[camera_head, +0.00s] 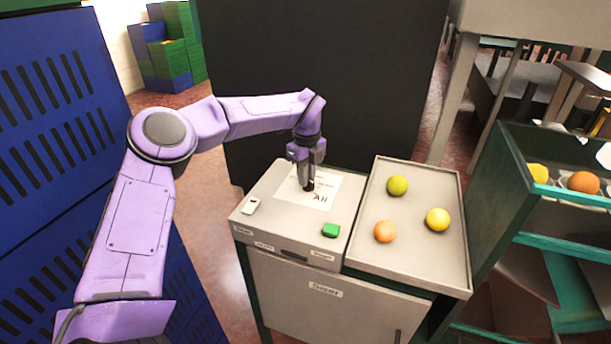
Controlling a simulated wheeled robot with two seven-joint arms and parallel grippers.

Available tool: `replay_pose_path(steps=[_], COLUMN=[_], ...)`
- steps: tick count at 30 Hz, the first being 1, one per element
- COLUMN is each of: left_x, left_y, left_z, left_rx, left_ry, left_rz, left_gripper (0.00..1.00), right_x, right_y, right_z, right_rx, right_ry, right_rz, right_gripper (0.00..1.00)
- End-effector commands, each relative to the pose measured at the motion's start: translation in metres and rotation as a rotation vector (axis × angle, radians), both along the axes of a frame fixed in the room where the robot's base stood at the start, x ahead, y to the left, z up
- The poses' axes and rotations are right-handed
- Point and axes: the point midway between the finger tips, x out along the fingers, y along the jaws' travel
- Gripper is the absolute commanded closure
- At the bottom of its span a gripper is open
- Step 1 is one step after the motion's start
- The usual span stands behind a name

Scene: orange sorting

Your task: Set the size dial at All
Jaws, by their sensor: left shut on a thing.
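The size dial (309,187) is a small dark knob on a white label sheet (327,190) on top of the grey cabinet. The word "All" shows on the sheet just to the lower right of the dial. My left gripper (308,182) points down over the sheet and is shut on the dial. The gripper covers most of the dial and part of the sheet, so I cannot tell which mark the dial points at. My right gripper is not in view.
A white switch (251,205) and a green button (331,230) sit on the cabinet top (285,225). A tray (409,262) to the right holds a green-yellow, a yellow and an orange fruit. A green crate (560,212) with fruit stands at the far right.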

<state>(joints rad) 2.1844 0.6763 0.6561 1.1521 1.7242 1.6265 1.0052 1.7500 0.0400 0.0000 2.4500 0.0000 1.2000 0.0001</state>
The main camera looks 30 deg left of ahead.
Motion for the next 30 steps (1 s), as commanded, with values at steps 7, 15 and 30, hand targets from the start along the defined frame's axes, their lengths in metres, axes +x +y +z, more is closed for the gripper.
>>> replay_pose_path(steps=[7, 15, 30], left_x=[0.0004, 0.0004, 0.0006], left_y=[-0.0002, -0.0003, -0.0002], left_z=[0.0003, 0.0003, 0.0024], left_rx=[-0.001, -0.001, 0.0], left_ry=[-0.001, -0.001, -0.001], left_rz=[-0.037, -0.041, -0.039], left_gripper=[1.0, 1.0, 0.57], right_x=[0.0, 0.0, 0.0], right_y=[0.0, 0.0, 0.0], right_z=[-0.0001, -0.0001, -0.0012], right_rx=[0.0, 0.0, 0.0], right_ry=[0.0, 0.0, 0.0], right_rz=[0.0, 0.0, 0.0], right_gripper=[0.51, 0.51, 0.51])
